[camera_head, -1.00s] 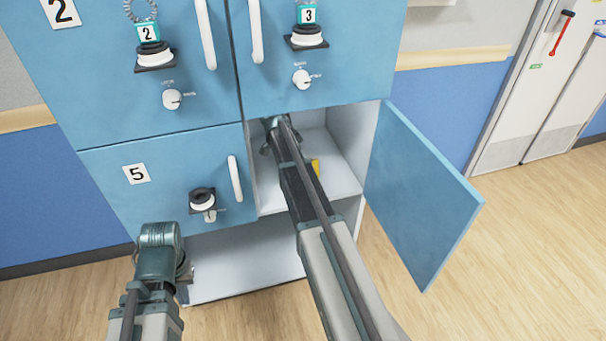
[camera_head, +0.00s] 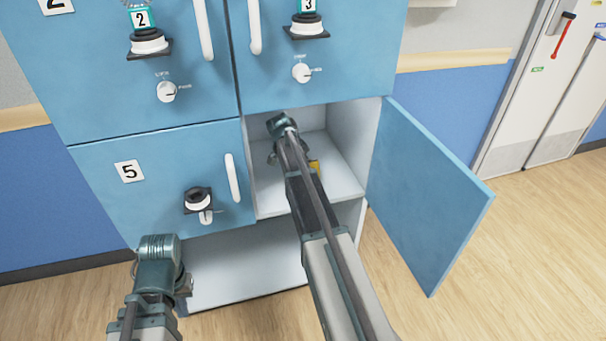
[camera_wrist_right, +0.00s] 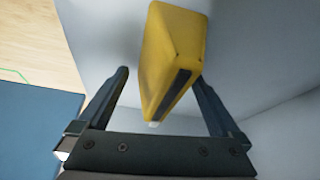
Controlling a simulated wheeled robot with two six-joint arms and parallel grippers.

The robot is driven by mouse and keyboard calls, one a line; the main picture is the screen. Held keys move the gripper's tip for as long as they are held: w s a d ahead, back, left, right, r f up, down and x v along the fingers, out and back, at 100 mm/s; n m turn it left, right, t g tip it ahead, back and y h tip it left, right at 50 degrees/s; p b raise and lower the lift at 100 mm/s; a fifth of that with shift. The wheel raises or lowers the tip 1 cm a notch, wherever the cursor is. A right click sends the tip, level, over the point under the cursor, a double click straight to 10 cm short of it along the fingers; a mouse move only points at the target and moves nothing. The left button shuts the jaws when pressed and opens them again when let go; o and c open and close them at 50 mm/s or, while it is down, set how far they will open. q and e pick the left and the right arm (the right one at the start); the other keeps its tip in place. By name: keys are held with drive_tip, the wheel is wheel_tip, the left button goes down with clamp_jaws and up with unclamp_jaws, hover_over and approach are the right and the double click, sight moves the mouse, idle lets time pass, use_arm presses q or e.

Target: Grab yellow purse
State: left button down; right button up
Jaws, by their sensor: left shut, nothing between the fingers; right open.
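The yellow purse (camera_wrist_right: 172,50) shows in the right wrist view, tilted, with a dark strip along one side. It lies between the two fingers of my open right gripper (camera_wrist_right: 161,78), with a gap to the left finger; I cannot tell whether it touches the right one. In the head view only a small part of the purse (camera_head: 314,166) shows beside my right arm, inside the open compartment. My right gripper is mostly hidden there by its own arm. My left gripper (camera_head: 184,287) is shut and empty, low in front of the cabinet.
The compartment's blue door (camera_head: 430,195) stands open to the right. Closed blue doors with handles and knobs, numbered 2, 3 and 5 (camera_head: 129,171), surround it above and to the left. A lower open shelf (camera_head: 250,270) is empty where visible. Wooden floor lies clear at right.

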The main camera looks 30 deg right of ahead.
drive_tip(key=shift+f, duration=0.25)
idle(0.3)
drive_tip(key=c, duration=1.5)
drive_tip(key=shift+r, duration=0.15)
